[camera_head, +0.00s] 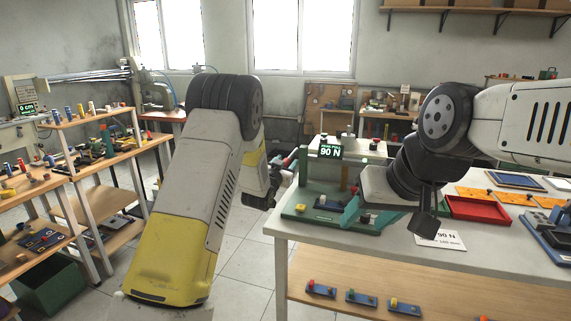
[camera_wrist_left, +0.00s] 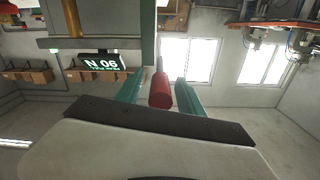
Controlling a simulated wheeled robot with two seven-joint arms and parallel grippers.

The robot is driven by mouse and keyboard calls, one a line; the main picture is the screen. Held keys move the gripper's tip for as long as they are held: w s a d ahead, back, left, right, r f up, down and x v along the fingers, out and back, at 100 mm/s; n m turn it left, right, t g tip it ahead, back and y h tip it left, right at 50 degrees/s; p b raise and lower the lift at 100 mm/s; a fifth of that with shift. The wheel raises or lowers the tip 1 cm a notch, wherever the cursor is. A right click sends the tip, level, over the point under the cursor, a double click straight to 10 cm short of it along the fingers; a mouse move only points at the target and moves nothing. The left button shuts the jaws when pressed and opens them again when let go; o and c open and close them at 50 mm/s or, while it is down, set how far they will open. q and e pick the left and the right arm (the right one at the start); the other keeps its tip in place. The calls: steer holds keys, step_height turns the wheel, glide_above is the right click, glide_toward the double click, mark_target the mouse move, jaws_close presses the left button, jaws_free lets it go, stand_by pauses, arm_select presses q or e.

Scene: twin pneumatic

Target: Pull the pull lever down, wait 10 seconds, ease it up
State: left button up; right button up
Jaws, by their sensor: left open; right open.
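The pull lever has a red grip (camera_wrist_left: 160,90), which in the left wrist view lies between the two teal fingers of my left gripper (camera_wrist_left: 159,92). A gap shows on each side of the grip. In the head view the red grip (camera_head: 290,160) is small and partly hidden near my left gripper (camera_head: 291,167), at the green-framed station (camera_head: 300,212). A dark display (camera_head: 330,150) above the station reads 90 N, and it also shows upside down in the left wrist view (camera_wrist_left: 97,66). My right gripper (camera_head: 358,214) is open over the station's right part, with nothing seen in it.
The station stands on a white-topped table (camera_head: 400,262). A red tray (camera_head: 478,208), a printed 90 N card (camera_head: 440,240) and other boards lie to the right. Wooden shelves (camera_head: 100,120) with small parts stand at left. Floor shows between shelves and table.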

arm_select(q)
jaws_close()
stand_by(1.4)
